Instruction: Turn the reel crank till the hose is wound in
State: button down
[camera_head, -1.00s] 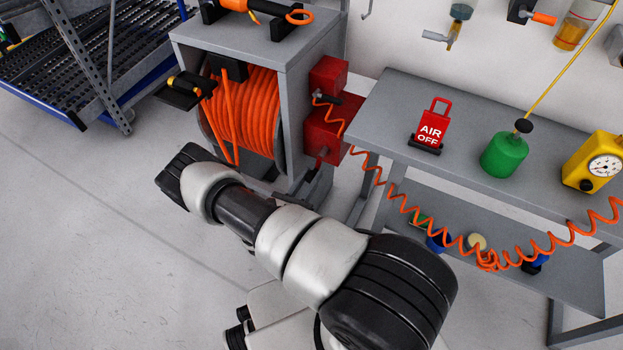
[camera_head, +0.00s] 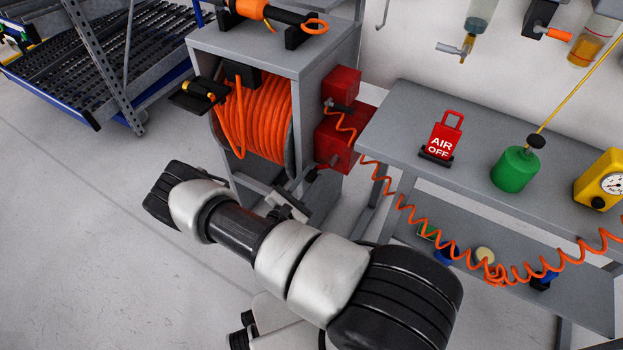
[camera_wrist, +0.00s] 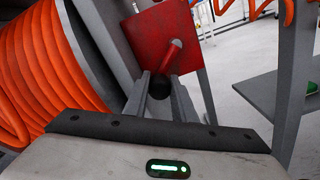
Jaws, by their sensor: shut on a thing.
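The orange hose (camera_head: 265,118) lies in many turns on the reel drum inside the grey cabinet (camera_head: 313,105). A loose strand runs from the drum up to the yellow hose fitting (camera_head: 198,88) at the black guide. The hose turns also fill the left of the wrist view (camera_wrist: 40,75). The red crank (camera_wrist: 173,54) stands out from the red housing at the cabinet's right side. My gripper (camera_wrist: 160,92) is shut on the dark grip at the crank's end. In the head view my gripper (camera_head: 290,203) is small, low in front of the cabinet, partly hidden by my arm.
A grey bench (camera_head: 470,150) stands right of the cabinet, with a red AIR OFF tag (camera_head: 442,136), a green can (camera_head: 515,170) and a yellow gauge (camera_head: 602,182). A coiled orange air line (camera_head: 410,212) hangs before it. A rack (camera_head: 85,55) stands at left; floor between is clear.

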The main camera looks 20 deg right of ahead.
jog(key=shift+a, duration=0.1)
dwell(0.3)
jog(key=c, duration=1.5)
grip_release()
jog(key=shift+w, duration=0.1)
jog(key=shift+r, duration=0.1)
